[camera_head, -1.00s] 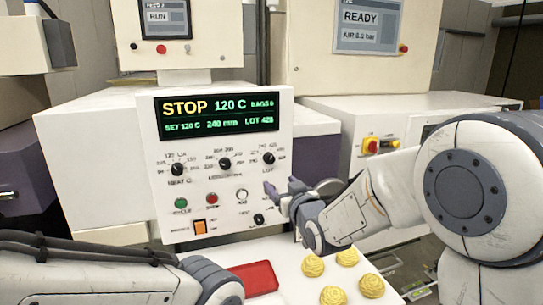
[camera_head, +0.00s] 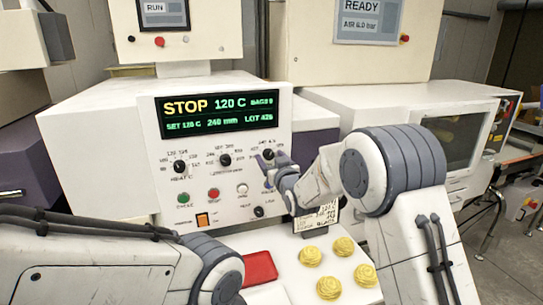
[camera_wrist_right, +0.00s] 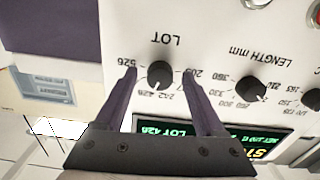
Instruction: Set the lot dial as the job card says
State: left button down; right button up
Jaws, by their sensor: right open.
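The lot dial (camera_head: 268,156) is a black knob on the white panel, under the display (camera_head: 218,113), which shows STOP, 120 C, 240 mm and a LOT number near 426. In the right wrist view the lot dial (camera_wrist_right: 160,74) sits between the fingertips of my open right gripper (camera_wrist_right: 159,82), with a gap on both sides. In the head view my right gripper (camera_head: 268,164) is at the dial. The job card (camera_head: 318,219) stands behind my right arm, partly hidden and too small to read fully. My left arm shows at lower left; its gripper is not in view.
The length dial (camera_head: 225,160) and heat dial (camera_head: 180,166) lie left of the lot dial. Buttons and an orange switch (camera_head: 202,219) sit below. A red tray (camera_head: 260,268) and several yellow coils (camera_head: 311,256) rest on the white surface in front.

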grip_shut()
jog(key=m+b, duration=0.1)
jog(key=b, duration=0.1)
jog(key=m+b, duration=0.2)
jog(key=shift+f, duration=0.25)
jog(key=shift+m+b, duration=1.2)
jog(key=shift+r+m+b, duration=0.2)
jog(key=shift+m+b, duration=0.65)
jog(key=shift+m, duration=0.35)
grip_release()
